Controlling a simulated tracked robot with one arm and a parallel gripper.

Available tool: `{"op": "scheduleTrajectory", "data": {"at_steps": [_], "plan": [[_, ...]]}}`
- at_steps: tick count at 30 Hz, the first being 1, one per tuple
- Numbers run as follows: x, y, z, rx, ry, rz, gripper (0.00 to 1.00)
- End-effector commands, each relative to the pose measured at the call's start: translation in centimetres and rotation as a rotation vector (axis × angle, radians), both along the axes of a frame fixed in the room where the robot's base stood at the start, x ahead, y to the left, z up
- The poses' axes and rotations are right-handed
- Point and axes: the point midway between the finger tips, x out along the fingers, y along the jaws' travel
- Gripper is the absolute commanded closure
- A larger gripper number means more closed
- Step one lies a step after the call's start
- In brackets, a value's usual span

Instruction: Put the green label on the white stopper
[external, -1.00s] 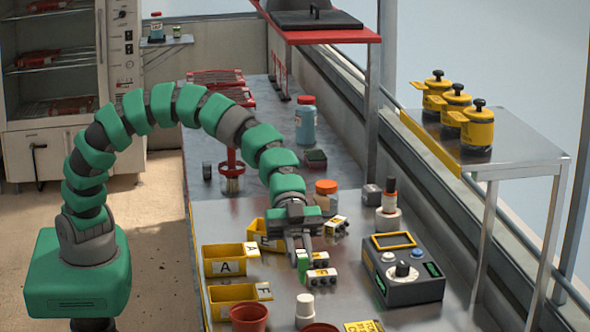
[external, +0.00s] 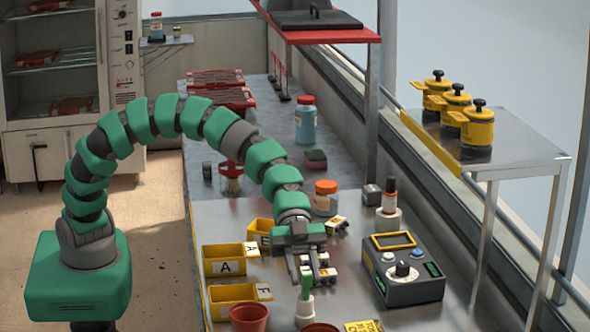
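The green label (external: 307,284) is upright, held low at the tips of my gripper (external: 306,273). My gripper points down over the front of the metal table, with its fingers closed on the label's upper part. The white stopper (external: 305,310) stands on the table directly below the label. The label's lower end overlaps the stopper's top in this view; I cannot tell whether they touch. Small white blocks with yellow and black marks (external: 325,274) sit just behind and to the right of my fingers, partly hidden.
Yellow bins (external: 225,262) stand to the left, and terracotta pots (external: 249,318) are at the front. A dark control box (external: 403,272) is to the right. An orange-lidded jar (external: 325,198) stands behind my gripper. Some bare table lies between stopper and control box.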

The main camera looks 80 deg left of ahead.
Motion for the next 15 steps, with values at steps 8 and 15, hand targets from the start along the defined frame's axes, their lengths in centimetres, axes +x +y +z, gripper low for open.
{"op": "scheduleTrajectory", "data": {"at_steps": [8, 15], "plan": [[0.00, 0.00, 0.04, 0.000, 0.000, 0.000, 0.61], [0.06, 0.96, 0.80, -0.001, 0.000, 0.001, 0.61]]}}
